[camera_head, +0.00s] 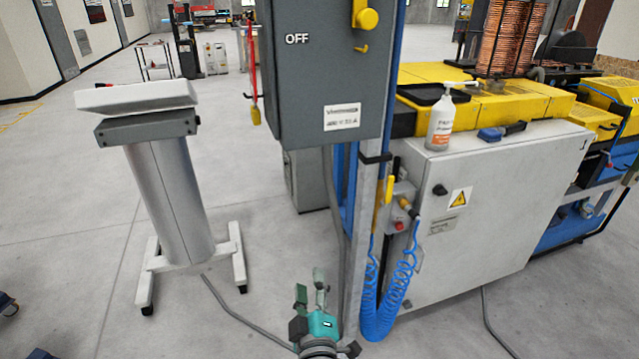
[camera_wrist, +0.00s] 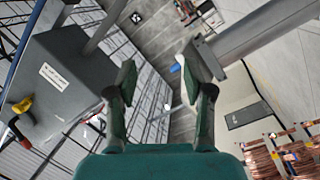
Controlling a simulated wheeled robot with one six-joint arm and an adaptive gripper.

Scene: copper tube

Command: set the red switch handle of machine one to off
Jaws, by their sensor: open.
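The switch box (camera_head: 325,75) is a large grey cabinet on a post, with the word OFF on its front. My gripper (camera_head: 310,286) is low in front of the post, below and apart from the box. It is open and empty. In the wrist view my gripper (camera_wrist: 158,78) has its fingers spread, with the grey box (camera_wrist: 70,85) to the left. A red and yellow part (camera_wrist: 20,118), probably the handle, shows at the far left.
A white-topped stand (camera_head: 165,185) on a wheeled base is at the left. A blue coiled hose (camera_head: 385,300) hangs right of my gripper. A light grey cabinet (camera_head: 500,210) with a bottle (camera_head: 441,122) on it is at the right. Floor between stand and post is mostly clear.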

